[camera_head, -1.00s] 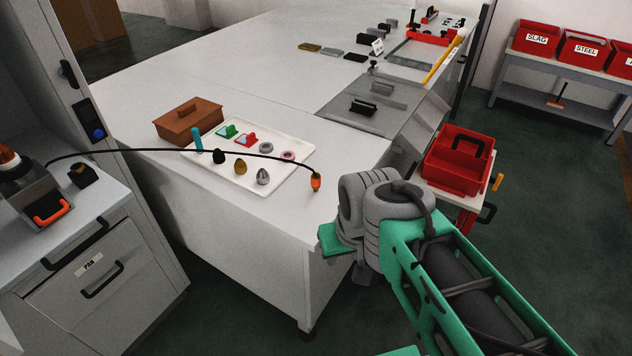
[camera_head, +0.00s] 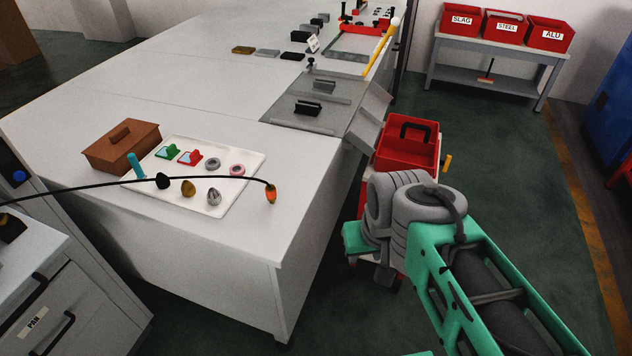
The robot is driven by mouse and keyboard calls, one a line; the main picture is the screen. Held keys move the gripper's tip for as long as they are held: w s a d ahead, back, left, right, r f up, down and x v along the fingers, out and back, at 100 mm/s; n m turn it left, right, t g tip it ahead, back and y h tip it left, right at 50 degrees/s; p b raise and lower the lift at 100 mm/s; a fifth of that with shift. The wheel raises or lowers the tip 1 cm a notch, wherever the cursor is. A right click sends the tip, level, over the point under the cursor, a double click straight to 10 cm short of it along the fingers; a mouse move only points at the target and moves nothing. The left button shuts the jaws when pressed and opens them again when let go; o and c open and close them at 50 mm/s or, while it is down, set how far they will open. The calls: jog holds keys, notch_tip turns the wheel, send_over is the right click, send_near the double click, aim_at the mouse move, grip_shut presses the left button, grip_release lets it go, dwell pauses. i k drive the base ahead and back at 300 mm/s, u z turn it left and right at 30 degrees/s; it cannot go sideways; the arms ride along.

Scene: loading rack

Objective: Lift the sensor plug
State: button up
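The sensor plug (camera_head: 271,194) appears to be the small orange piece with a dark collar at the end of a thin black cable (camera_head: 100,186). It hangs or rests near the front right part of the white bench, just right of the white tray; I cannot tell whether it touches the bench top. The cable comes in from the left edge and passes over the tray. My green and grey arm is at the lower right, apart from the plug. My gripper's fingers do not show.
The white tray (camera_head: 231,203) holds several small pieces. A brown lidded box (camera_head: 108,157) stands left of it. The white bench (camera_head: 235,243) has a free front corner. A red bin (camera_head: 392,154) stands beyond my arm. A grey cabinet (camera_head: 85,300) is at lower left.

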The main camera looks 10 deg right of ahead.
aim_at(271, 192)
jog(key=z, duration=0.35)
jog(key=i, duration=0.55)
jog(key=u, duration=3.2)
jog(key=i, duration=0.5)
